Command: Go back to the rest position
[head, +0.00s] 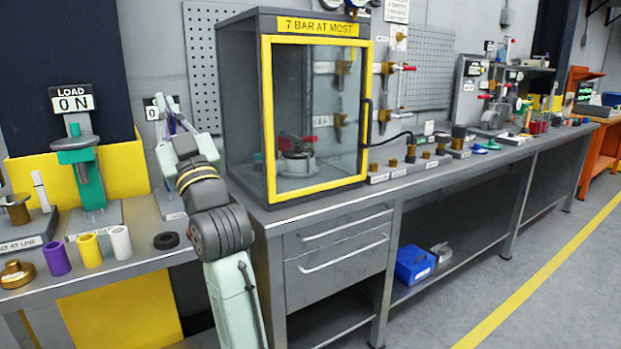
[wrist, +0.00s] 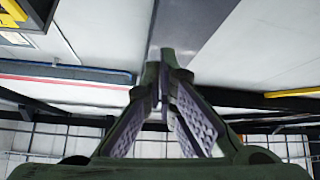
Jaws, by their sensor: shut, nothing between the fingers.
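My gripper (head: 169,118) shows in the head view above the bench, left of the glass-fronted cabinet (head: 268,110), with its fingers pointing up. In the wrist view my gripper (wrist: 168,65) has its fingertips together, with nothing between them. Behind the fingers the wrist view shows mostly white ceiling or upper wall, dark beams and a grid of lines. My gripper hides part of a small sign on the wall behind it in the head view. It touches nothing that I can see.
The cabinet with a yellow frame stands close to the right of my arm. A teal press (head: 88,175) stands to the left. Purple (head: 56,259), yellow (head: 89,250) and white (head: 120,242) cylinders and a black ring (head: 166,240) sit on the bench. The floor (head: 480,290) at the right is clear.

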